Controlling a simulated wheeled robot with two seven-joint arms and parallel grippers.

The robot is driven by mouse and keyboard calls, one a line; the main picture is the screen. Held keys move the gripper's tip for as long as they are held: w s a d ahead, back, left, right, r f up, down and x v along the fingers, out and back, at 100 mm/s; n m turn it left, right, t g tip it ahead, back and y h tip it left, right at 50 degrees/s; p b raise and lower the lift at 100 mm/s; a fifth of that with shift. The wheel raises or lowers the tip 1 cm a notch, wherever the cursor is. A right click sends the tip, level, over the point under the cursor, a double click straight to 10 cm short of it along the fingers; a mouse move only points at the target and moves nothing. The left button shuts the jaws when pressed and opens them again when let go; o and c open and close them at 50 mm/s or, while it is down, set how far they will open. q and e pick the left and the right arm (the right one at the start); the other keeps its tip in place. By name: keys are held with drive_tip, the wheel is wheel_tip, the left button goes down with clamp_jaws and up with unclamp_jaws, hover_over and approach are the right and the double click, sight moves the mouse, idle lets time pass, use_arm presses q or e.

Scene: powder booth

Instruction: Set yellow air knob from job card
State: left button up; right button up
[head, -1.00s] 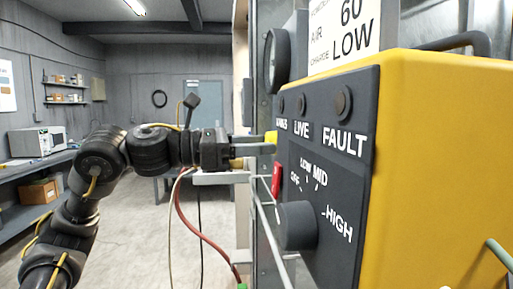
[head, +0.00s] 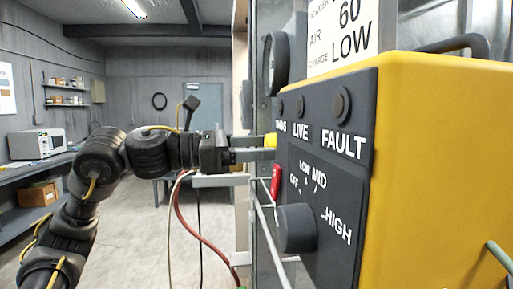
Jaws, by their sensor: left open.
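The yellow air knob (head: 270,140) shows only as a small yellow patch at the left edge of the dark control panel. My left gripper (head: 268,149) comes in level from the left, open, its fingertips at the knob. Whether the fingers touch the knob or stand around it I cannot tell. The job card (head: 343,38) above the panel reads "60" and "AIR LOW"; its top is cut off. The knob's pointer and scale are hidden from this side. My right gripper is out of view.
A red part (head: 276,182) lies just below my fingers. A round gauge (head: 278,62) is above. Red hose (head: 200,232) hangs below my wrist.

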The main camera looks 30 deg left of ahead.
use_arm(q)
drive_tip(key=b+v, duration=0.3)
drive_tip(key=v, duration=0.8)
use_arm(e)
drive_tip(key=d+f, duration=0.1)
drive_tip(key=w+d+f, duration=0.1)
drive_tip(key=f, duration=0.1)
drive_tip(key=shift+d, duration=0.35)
use_arm(q)
drive_tip(key=shift+d, duration=0.15)
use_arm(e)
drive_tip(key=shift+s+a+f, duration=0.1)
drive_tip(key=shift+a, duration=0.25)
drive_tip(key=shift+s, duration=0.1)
